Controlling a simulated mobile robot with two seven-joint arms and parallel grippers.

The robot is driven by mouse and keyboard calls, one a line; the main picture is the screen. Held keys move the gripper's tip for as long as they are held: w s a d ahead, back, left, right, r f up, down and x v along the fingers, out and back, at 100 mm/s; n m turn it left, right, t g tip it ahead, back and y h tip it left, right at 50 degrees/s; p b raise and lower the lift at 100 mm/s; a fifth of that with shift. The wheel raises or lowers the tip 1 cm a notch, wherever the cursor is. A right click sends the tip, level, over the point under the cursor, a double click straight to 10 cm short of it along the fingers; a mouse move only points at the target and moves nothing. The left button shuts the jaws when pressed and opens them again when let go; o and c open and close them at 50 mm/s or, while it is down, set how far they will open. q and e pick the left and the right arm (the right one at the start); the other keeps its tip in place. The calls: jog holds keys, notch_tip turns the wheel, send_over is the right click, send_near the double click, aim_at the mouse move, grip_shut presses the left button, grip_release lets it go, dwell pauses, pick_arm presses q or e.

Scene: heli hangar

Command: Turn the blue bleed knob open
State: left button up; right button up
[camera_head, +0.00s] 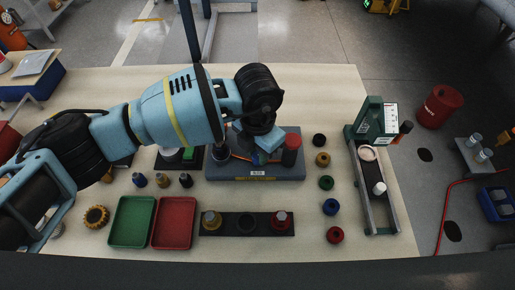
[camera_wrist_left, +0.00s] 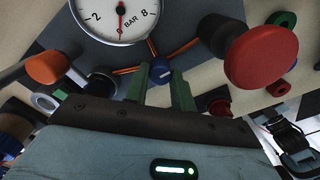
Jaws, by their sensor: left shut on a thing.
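The blue bleed knob (camera_wrist_left: 162,73) has a white mark on its top and sits on the dark panel, below the gauge in the left wrist view. My left gripper (camera_wrist_left: 160,85) has its two green fingers on either side of the knob and is shut on it. In the head view my left gripper (camera_head: 262,150) is over the grey panel base (camera_head: 255,171), and the wrist hides the knob there. A round gauge (camera_wrist_left: 115,15) marked in bar has its red needle pointing near the bottom of the dial. My right gripper is in neither view.
A large red knob (camera_wrist_left: 262,57) stands close to the right of the fingers, and an orange knob (camera_wrist_left: 47,67) is at left. Green (camera_head: 132,221) and red (camera_head: 174,223) trays lie in front. Several coloured rings lie right of the panel, beside a green-ended stand (camera_head: 376,120).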

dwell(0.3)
pick_arm(q)
jog(key=o, duration=1)
jog(key=shift+r, duration=0.1)
notch_tip(320, 180, up, 6)
jog(key=shift+r, duration=0.85)
jog(key=shift+f, duration=0.1)
